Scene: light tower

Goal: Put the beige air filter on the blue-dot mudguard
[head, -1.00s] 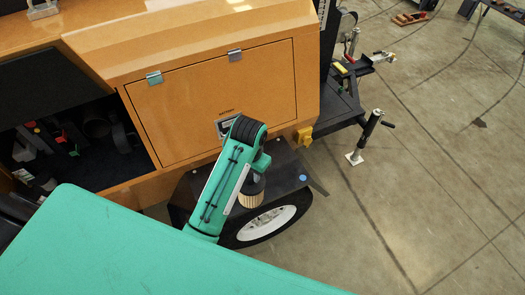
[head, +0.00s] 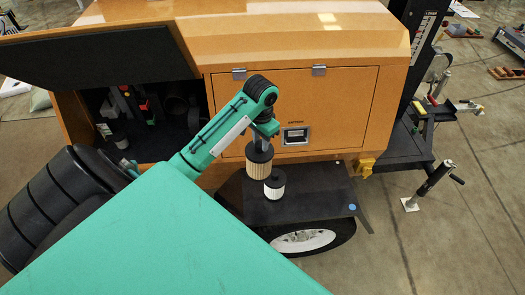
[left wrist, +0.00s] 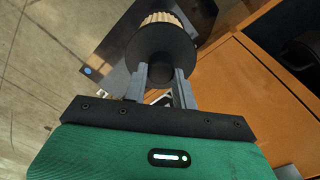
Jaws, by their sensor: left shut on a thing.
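The beige air filter (head: 259,171), a pleated cylinder with a dark cap, hangs upright from my left gripper (head: 262,134). The left gripper is shut on its cap end; the left wrist view shows both fingers (left wrist: 165,85) at the dark cap (left wrist: 163,57). The blue-dot mudguard (head: 310,190) is a flat black plate over the wheel, with its blue dot (head: 352,207) at the front right corner. The filter is over the mudguard's left part, well left of the dot; I cannot tell whether it touches the plate. My right gripper is not in view.
A smaller white filter (head: 274,187) with a dark cap stands on the mudguard, close to the beige one. The orange housing (head: 345,105) rises behind the mudguard. An open dark compartment (head: 150,125) is at left. The mudguard's right part is bare.

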